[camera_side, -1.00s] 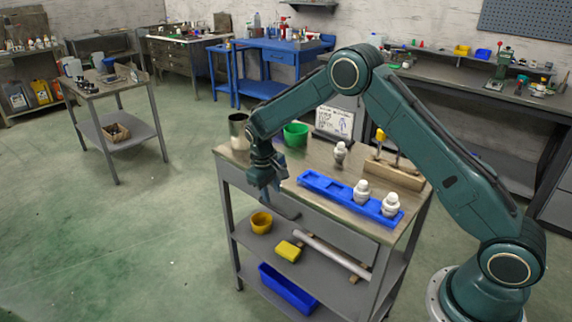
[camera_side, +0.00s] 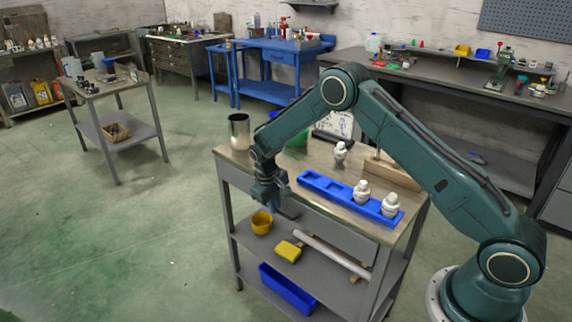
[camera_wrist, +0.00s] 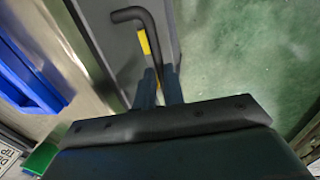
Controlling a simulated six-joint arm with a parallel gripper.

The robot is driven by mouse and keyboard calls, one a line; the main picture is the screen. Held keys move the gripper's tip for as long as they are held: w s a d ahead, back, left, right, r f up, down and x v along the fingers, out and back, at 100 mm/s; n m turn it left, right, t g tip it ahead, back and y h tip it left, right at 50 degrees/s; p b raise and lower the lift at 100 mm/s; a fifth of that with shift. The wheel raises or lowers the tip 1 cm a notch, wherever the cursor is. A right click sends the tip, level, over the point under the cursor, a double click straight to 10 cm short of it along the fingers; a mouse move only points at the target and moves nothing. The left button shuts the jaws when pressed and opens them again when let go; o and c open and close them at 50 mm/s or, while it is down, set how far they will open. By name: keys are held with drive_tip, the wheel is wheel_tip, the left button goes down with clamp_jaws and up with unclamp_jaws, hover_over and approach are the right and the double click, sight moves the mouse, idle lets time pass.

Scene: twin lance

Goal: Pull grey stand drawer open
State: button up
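The grey stand's drawer (camera_side: 335,237) is under the tabletop, and its front looks flush with the frame in the side view. Its dark bar handle (camera_side: 287,212) shows beside my gripper (camera_side: 272,205). In the wrist view the bent handle (camera_wrist: 150,25) runs down from the drawer front (camera_wrist: 105,40) to between my two fingers (camera_wrist: 159,88). The fingers stand apart, one on each side of the bar.
The lower shelf holds a yellow bowl (camera_side: 261,222) and a yellow block (camera_side: 288,251). The floor in front (camera_side: 150,250) is clear.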

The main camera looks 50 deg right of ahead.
drive_tip(key=shift+a, duration=0.1)
clamp_jaws()
drive_tip(key=a, duration=2.4)
drive_tip(key=shift+a, duration=0.1)
drive_tip(key=o, duration=0.7)
unclamp_jaws()
drive_tip(key=shift+c, duration=0.2)
drive_tip(key=shift+r, duration=0.1)
wheel_tip(320, 180, up, 13)
drive_tip(key=a, duration=0.2)
drive_tip(key=shift+a+r, duration=0.2)
drive_tip(key=shift+a, duration=0.1)
